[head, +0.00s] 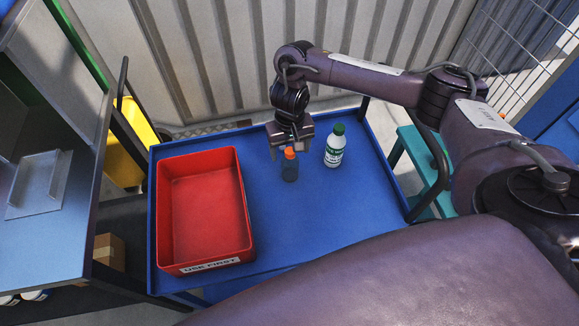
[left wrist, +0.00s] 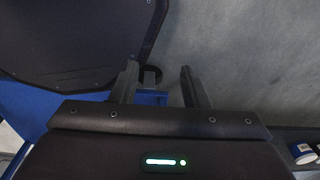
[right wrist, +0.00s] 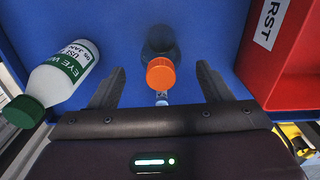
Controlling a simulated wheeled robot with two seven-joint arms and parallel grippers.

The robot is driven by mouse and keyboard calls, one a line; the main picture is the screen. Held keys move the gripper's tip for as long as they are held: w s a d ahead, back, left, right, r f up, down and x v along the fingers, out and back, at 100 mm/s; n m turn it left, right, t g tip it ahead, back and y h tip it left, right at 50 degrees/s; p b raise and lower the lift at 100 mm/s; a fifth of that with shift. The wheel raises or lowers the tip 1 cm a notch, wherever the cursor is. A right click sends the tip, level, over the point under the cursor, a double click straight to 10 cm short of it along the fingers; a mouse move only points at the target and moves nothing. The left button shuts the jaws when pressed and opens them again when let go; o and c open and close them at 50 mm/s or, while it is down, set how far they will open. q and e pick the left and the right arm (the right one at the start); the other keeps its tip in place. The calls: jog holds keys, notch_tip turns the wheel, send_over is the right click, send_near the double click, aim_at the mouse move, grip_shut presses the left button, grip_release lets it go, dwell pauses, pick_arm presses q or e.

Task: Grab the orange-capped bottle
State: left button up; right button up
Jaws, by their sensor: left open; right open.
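The orange-capped bottle (head: 290,168) has a dark body and stands upright on the blue cart top. In the right wrist view its orange cap (right wrist: 161,73) shows ahead of the fingers, roughly centred in the gap. My right gripper (head: 290,154) is open just behind the bottle in the head view. The right wrist view shows its two fingers (right wrist: 158,88) apart with nothing between them that I can see gripped. My left gripper (left wrist: 158,75) is open and empty, away from the cart top, and shows only in the left wrist view.
A white bottle with a green cap (head: 334,150) stands close to the right of the orange-capped one. A red bin (head: 247,215) labelled "USE FIRST" fills the left of the blue cart (head: 340,225). The cart's front right is clear. A corrugated wall (head: 215,60) stands behind.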

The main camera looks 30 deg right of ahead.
aim_at(290, 159)
notch_tip(290, 159, down, 4)
jog(key=shift+r+b, duration=0.15)
jog(key=shift+b, duration=0.55)
jog(key=shift+f, duration=0.85)
jog(key=c, duration=1.1)
pick_arm(q)
jog(key=shift+w+f, duration=0.6)
jog(key=shift+w, duration=0.05)
pick_arm(e)
jog(key=shift+c, duration=0.3)
jog(key=shift+r, duration=0.15)
